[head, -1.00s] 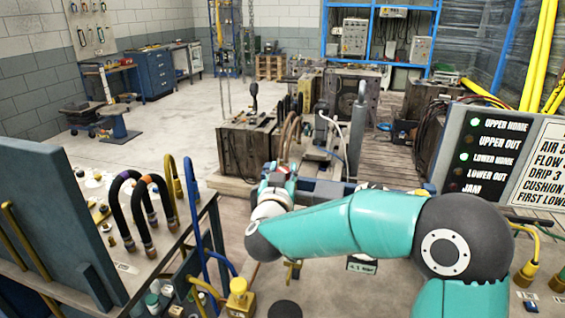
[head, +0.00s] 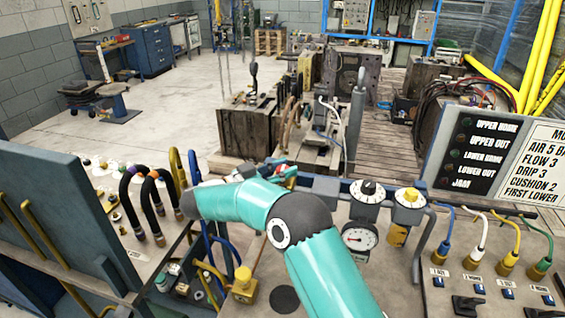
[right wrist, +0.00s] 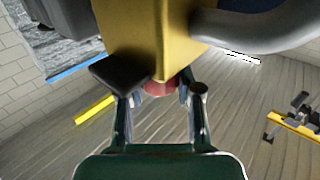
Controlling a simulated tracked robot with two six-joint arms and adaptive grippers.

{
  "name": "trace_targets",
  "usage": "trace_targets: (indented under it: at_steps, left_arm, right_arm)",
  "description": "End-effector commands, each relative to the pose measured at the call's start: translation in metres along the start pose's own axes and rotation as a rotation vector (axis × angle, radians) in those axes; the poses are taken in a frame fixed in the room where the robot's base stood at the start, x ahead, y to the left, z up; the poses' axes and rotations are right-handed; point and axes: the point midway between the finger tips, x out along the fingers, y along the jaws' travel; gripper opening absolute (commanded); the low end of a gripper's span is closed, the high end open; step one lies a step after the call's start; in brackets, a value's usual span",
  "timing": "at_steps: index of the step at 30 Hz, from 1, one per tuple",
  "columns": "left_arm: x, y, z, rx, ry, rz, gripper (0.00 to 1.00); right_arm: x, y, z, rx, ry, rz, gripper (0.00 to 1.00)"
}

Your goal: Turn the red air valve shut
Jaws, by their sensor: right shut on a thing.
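The red air valve shows as a red knob (right wrist: 158,88) in the right wrist view, under a yellow block (right wrist: 160,40). My right gripper (right wrist: 160,94) has a finger on each side of the knob and is shut on it. The block hides the knob's upper part, so I cannot tell how far it is turned. In the head view my right gripper (head: 278,172) is small, at the far end of my teal arm, with a bit of red beside it. My left gripper is not in view.
The status panel (head: 474,152) shows no lit lamp. Black hoses (head: 140,205) and a blue pipe are at left.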

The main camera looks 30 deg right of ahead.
Motion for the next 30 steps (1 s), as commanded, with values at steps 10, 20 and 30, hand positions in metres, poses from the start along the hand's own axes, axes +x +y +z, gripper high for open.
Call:
trace_targets:
  at_steps: [10, 20, 30]
  left_arm:
    - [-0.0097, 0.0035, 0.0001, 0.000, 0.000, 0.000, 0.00]
    - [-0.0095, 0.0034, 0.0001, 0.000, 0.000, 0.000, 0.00]
    - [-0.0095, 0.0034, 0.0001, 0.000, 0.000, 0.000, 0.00]
  right_arm:
    - [0.0011, -0.0004, -0.0016, 0.003, 0.003, 0.084, 0.00]
    - [0.0014, -0.0003, -0.0019, 0.004, 0.003, 0.087, 0.00]
    - [0.0011, -0.0002, -0.0011, 0.003, 0.002, 0.087, 0.60]
